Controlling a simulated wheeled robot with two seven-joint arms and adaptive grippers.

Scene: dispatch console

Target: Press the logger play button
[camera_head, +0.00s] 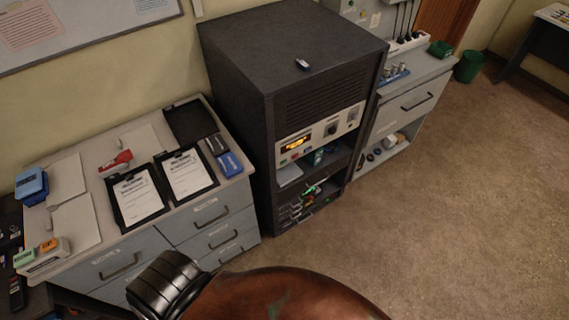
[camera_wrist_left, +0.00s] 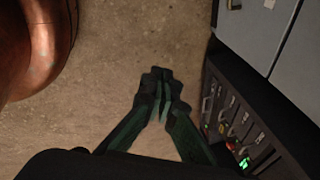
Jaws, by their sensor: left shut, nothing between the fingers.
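The dark equipment rack (camera_head: 235,100) stands in the middle of the head view. Its light front panel (camera_head: 322,130) has a lit orange display (camera_head: 296,143), small coloured buttons (camera_head: 288,158) below it and knobs to the right. I cannot read the labels or tell which button is the play button. My left gripper (camera_wrist_left: 162,78) shows in the left wrist view, fingers together, empty, above bare floor. It is apart from the rack's lower front (camera_wrist_left: 235,115), which is to its right. My right gripper is not in view.
A grey drawer cabinet (camera_head: 210,212) left of the rack carries clipboards (camera_head: 140,195), a blue box (camera_head: 230,164) and a red stapler-like item (camera_head: 116,162). A second cabinet (camera_head: 405,104) and a green bin (camera_head: 468,67) are to the right. Floor (camera_head: 430,210) before the rack is clear.

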